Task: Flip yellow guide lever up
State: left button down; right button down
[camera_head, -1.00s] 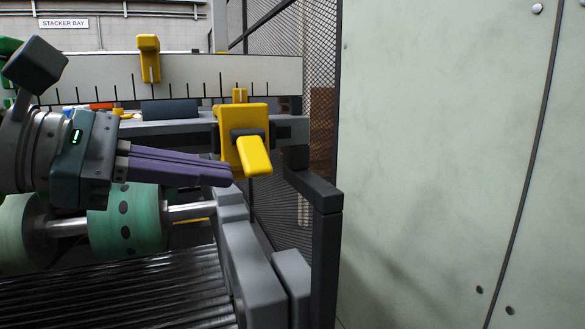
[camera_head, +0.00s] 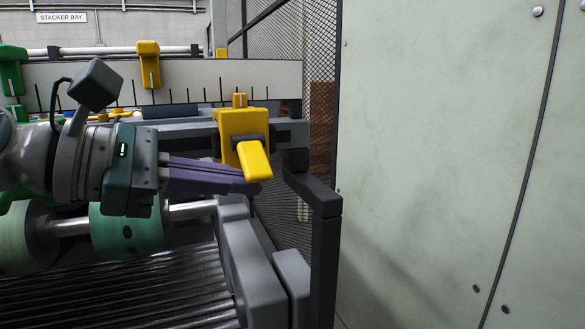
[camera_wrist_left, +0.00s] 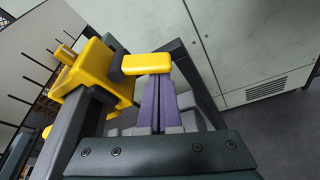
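The yellow guide lever (camera_head: 254,162) sticks out from a yellow block (camera_head: 230,122) on the rail and slants downward. My left gripper (camera_head: 250,186) reaches in from the left with its purple fingers together and nothing between them. Its fingertips lie just under the lever's lower end. In the left wrist view, the lever (camera_wrist_left: 147,65) crosses over the tips of the fingers (camera_wrist_left: 156,88) and hides their ends. I cannot tell whether they touch. My right gripper is out of view.
Another yellow piece (camera_head: 148,62) and a green one (camera_head: 12,72) stand along the marked scale (camera_head: 200,80). Green rollers (camera_head: 125,232) lie below my left arm. A dark frame post (camera_head: 326,255) and a pale panel (camera_head: 440,160) stand right of the lever.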

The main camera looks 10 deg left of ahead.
pick_arm(q)
jog(key=r+n+g+h+p, duration=0.1)
jog(key=n+p, duration=0.1)
jog(key=p, duration=0.3)
jog(key=r+n+g+p, duration=0.1)
jog(key=r+n+p, duration=0.1)
jog(key=p, duration=0.3)
jog(key=s+r+n+g+h+p, duration=0.1)
jog(key=n+p, duration=0.2)
jog(key=p, duration=0.3)
jog(key=shift+d+r+g+h, duration=0.3)
jog(key=shift+d+r, duration=0.05)
jog(key=shift+a+r, duration=0.1)
jog(key=shift+a, duration=0.05)
jog(key=v, duration=0.9)
jog(key=shift+s+a+b, duration=0.15)
jog(key=shift+a+b, duration=0.1)
jog(key=shift+b, duration=0.15)
